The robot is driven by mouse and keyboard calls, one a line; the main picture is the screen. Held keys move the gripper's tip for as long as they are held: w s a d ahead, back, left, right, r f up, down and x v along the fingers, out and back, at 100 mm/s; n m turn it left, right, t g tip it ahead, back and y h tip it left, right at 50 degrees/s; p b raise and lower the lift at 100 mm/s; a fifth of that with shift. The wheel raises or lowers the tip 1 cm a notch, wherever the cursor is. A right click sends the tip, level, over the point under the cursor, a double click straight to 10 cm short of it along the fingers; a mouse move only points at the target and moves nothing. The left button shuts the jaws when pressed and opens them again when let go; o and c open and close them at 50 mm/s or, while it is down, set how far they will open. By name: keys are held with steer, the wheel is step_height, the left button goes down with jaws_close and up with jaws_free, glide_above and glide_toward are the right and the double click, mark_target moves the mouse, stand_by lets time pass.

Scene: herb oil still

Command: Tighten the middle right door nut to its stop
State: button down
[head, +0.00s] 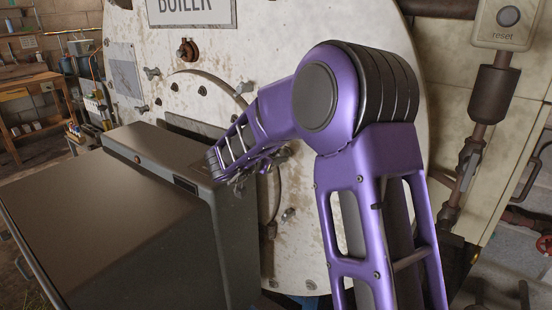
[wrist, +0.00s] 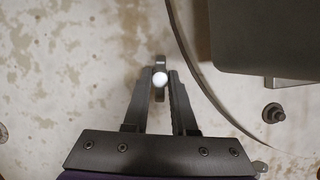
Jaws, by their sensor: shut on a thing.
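The middle right door nut (wrist: 160,96) is a dark wing nut with a round white stud end at its centre. In the wrist view its wings stand upright in the picture. My gripper (wrist: 160,82) is shut on it, one finger on each side. In the head view my gripper is at the right rim of the round boiler door (head: 196,84), and my wrist and forearm mostly hide the nut there. Whether the nut touches the plate behind it cannot be seen.
Other wing nuts sit around the door, one at upper right (head: 245,87) and one at lower right (head: 288,214). A dark grey box (head: 110,215) stands before the door's lower left.

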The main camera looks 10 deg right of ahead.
steer(key=shift+s+d+f+m+t+y+b, duration=0.1)
steer(key=shift+m+t+y+b, duration=0.25)
steer(key=shift+m+t+b, duration=0.95)
steer(key=shift+s+d+f+m+t+y+b, duration=0.15)
steer(key=shift+m+t+y+b, duration=0.25)
steer(key=shift+m, duration=1.7)
steer(key=shift+w+a+f+m+t+y+b, duration=0.1)
steer(key=shift+m+t+y+b, duration=0.15)
steer(key=shift+m+t+b, duration=1.05)
steer(key=shift+m+g+p, duration=0.3)
steer(key=shift+m+p, duration=0.3)
steer(key=shift+p, duration=0.05)
steer(key=c, duration=0.7)
jaws_free()
steer(key=shift+r, duration=0.1)
steer(key=v, duration=1.7)
steer(key=shift+s, duration=0.25)
